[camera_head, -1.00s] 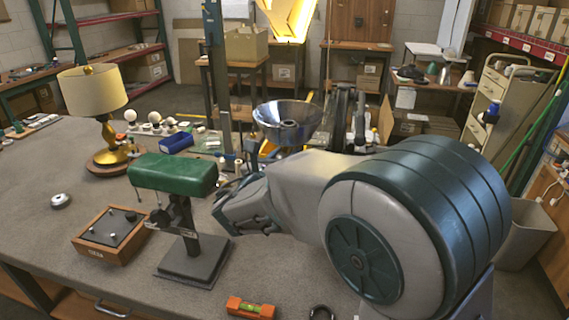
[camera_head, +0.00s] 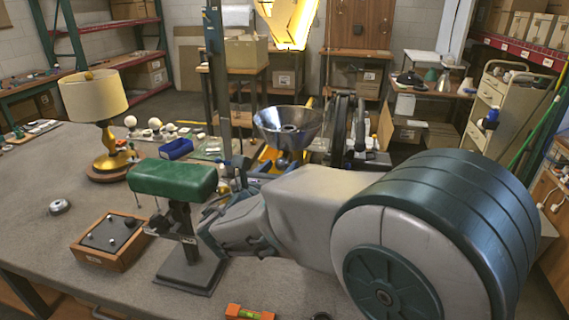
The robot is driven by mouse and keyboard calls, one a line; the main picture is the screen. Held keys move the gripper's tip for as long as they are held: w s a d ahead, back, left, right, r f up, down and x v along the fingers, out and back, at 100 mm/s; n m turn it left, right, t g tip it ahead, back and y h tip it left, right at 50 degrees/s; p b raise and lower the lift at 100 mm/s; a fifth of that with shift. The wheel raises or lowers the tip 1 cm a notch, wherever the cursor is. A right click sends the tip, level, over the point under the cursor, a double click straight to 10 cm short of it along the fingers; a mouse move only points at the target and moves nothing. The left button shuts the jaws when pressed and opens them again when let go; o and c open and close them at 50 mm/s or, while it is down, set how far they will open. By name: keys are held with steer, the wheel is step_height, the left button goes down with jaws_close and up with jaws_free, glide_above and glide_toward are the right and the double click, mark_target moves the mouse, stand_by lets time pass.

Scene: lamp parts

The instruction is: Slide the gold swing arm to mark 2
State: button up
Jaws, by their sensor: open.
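I cannot pick out the gold swing arm or a mark 2 with certainty. A yellow-gold piece (camera_head: 267,158) shows partly below the metal bowl-shaped shade (camera_head: 288,124), behind my arm, which hides its lower part. A brass lamp (camera_head: 108,150) with a cream shade stands at the left back of the table. A green-shaded lamp (camera_head: 173,178) on a dark post and square base stands in front of my arm's end. My gripper (camera_head: 207,222) is open beside that post, at its right. Its fingertips are small and partly hidden, and I cannot tell whether they touch anything.
A wooden box with a dark top (camera_head: 108,238) sits left of the green lamp. A round metal knob (camera_head: 60,206) and a blue bin (camera_head: 176,149) are on the table (camera_head: 40,170). An orange level (camera_head: 248,313) lies at the front edge. The left tabletop has free room.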

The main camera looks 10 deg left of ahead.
steer(key=v, duration=0.9)
steer(key=shift+s+b, duration=0.35)
steer(key=shift+b, duration=0.1)
steer(key=d+f+m+g+h, duration=0.2)
steer(key=d+m+g, duration=0.3)
steer(key=d, duration=0.5)
steer(key=d+f+m+g+h, duration=0.2)
steer(key=d+f+m+g, duration=0.1)
steer(key=d+m, duration=0.55)
steer(key=s+d+f+m+g+y+p, duration=0.1)
steer(key=s+d+f+m+g+y, duration=0.2)
steer(key=m, duration=0.8)
steer(key=s+d+f+m+g+y, duration=0.3)
steer(key=s+d+m+y, duration=0.2)
steer(key=s+m, duration=0.5)
steer(key=shift+d+m+g+p, duration=0.35)
steer(key=shift+d+m, duration=0.2)
steer(key=shift+d, duration=0.65)
